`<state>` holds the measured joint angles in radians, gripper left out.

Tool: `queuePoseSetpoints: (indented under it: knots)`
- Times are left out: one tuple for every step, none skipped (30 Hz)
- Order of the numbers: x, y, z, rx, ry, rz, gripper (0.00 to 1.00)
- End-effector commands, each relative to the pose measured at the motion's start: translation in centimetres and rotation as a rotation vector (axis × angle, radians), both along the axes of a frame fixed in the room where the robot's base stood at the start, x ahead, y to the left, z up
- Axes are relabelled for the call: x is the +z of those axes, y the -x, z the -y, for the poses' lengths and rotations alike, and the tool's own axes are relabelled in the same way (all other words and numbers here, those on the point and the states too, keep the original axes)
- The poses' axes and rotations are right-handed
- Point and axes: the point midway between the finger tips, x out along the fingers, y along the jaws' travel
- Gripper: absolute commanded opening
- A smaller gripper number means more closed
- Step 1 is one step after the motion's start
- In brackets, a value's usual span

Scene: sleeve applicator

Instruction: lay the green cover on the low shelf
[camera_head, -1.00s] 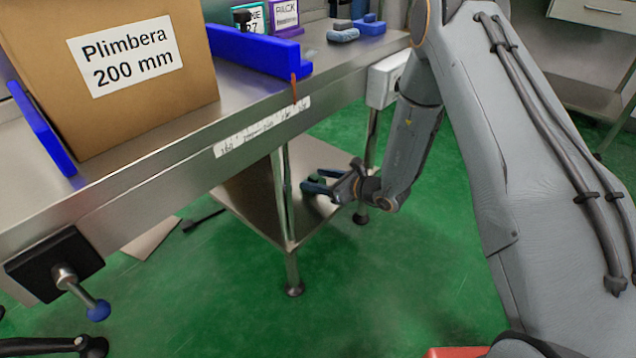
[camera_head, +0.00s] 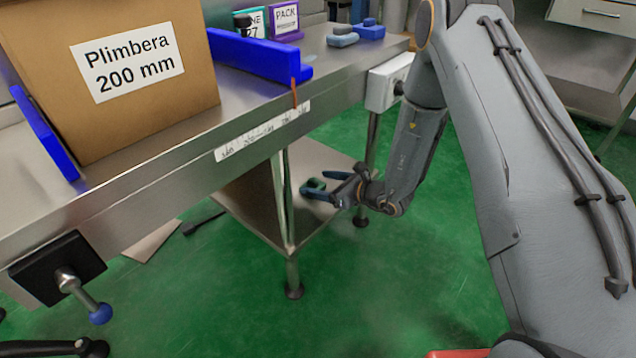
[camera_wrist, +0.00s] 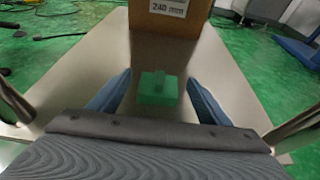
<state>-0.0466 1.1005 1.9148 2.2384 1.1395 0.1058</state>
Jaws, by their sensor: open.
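The green cover (camera_wrist: 158,88) is a small green block with a raised knob on top. In the wrist view it rests on the low shelf (camera_wrist: 200,65), between the two blue fingers of my gripper (camera_wrist: 157,92), with a gap on each side. In the head view my gripper (camera_head: 322,191) is open over the low shelf (camera_head: 258,207) under the steel bench. The green cover (camera_head: 315,184) shows there as a small dark green shape near the fingers.
A cardboard box (camera_wrist: 170,27) stands on the shelf beyond the cover. Shelf legs (camera_head: 284,200) stand near my arm. The bench top (camera_head: 200,135) above carries a large Plimbera box (camera_head: 110,75) and blue guides (camera_head: 258,52).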

Motion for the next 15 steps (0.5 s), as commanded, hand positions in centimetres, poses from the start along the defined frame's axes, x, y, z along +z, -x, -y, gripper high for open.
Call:
queuePoseSetpoints:
  knots:
    - [0.6,0.5,0.7,-0.003,-0.001,-0.001,0.71]
    - [0.8,0.9,1.2,-0.004,0.000,-0.002,0.71]
    - [1.1,1.3,1.8,-0.004,0.000,-0.003,0.71]
    - [1.3,1.7,2.3,-0.004,0.001,-0.002,0.71]
    - [1.6,2.1,2.8,-0.004,0.000,-0.001,0.71]
    - [1.9,2.6,3.4,-0.004,-0.001,-0.001,0.71]
    - [2.1,3.0,3.9,-0.005,0.000,-0.002,0.71]
    - [2.3,3.3,4.4,-0.005,0.000,-0.002,0.71]
    - [2.6,3.8,4.9,-0.003,0.001,-0.001,0.71]
    - [2.8,4.1,5.3,-0.004,0.000,-0.001,0.71]
    - [2.9,4.4,5.8,-0.004,0.000,-0.001,0.71]
    - [3.1,4.8,6.2,-0.003,0.000,-0.002,0.71]
    - [3.3,5.0,6.5,-0.003,-0.001,-0.001,0.71]
    - [3.4,5.2,6.8,-0.003,0.000,0.000,0.71]
    - [3.5,5.5,7.2,-0.003,0.000,0.000,0.71]
